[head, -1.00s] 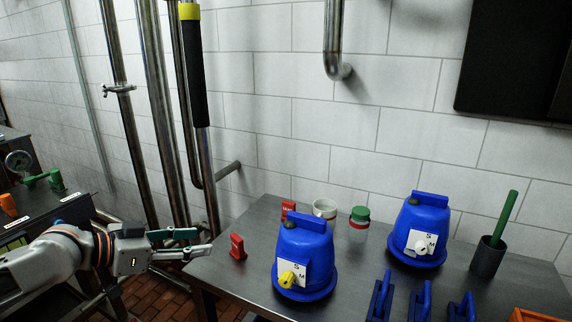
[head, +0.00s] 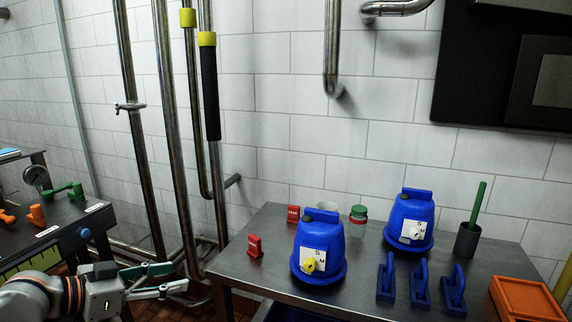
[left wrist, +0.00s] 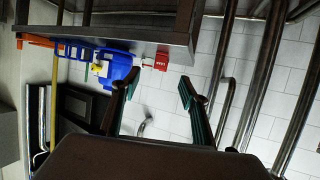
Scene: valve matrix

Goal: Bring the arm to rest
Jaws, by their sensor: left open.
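My left gripper (head: 160,282) is at the lower left of the head view, in the gap between the left bench and the steel table. Its green-padded fingers are apart and nothing is between them. In the left wrist view the two fingers (left wrist: 158,95) also stand apart and empty, with the wall and pipes beyond them. My right gripper shows in neither view.
The steel table (head: 350,283) holds two blue housings (head: 319,245) (head: 410,220), red blocks (head: 254,246), a green-lidded jar (head: 358,218), blue handled tools (head: 420,283) and an orange tray (head: 525,300). A bench (head: 75,222) stands left. Vertical pipes (head: 175,120) run behind the gap.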

